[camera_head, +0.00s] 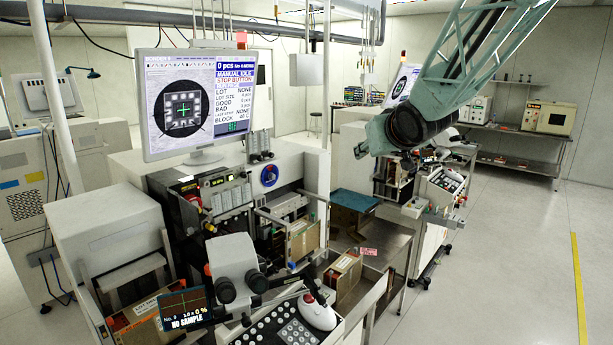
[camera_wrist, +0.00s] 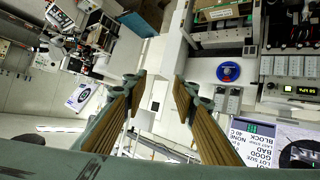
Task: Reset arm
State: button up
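My arm (camera_head: 465,75) is teal and reaches in from the upper right in the head view, raised above the benches, with a dark round joint near its lower end. In the wrist view my gripper (camera_wrist: 160,77) has two teal fingers with ribbed brown pads. The fingertips are well apart and nothing is between them. The gripper is clear of every surface. In the head view the gripper's fingers are hard to make out beside the dark joint.
A bonding machine with a monitor (camera_head: 199,100), a microscope (camera_head: 236,268) and a white mouse-like control (camera_head: 317,312) stands at left and centre. A small box (camera_head: 343,274) sits on a metal bench. A shelf table (camera_head: 520,134) is at the back right. The right floor is open.

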jog(key=s+d+f+m+g+h+b, duration=0.1)
jog(key=s+d+f+g, duration=0.1)
jog(key=s, duration=1.3)
jog(key=s+d+f+m+g+h+b, duration=0.1)
jog(key=s+d+f+g, duration=0.1)
jog(key=s, duration=1.2)
jog(key=s+d+f+m+g+h+b, duration=0.1)
jog(key=s+d+f+g, duration=0.1)
jog(key=s, duration=1.3)
jog(key=s+a+f+g, duration=0.1)
jog(key=s+f, duration=0.1)
jog(key=s, duration=0.7)
jog(key=s+a+f+g+y+b, duration=0.1)
jog(key=s+a+f, duration=0.1)
jog(key=s, duration=0.7)
jog(key=shift+a+f+g, duration=0.15)
jog(key=shift+f+g, duration=0.15)
jog(key=shift+f, duration=0.55)
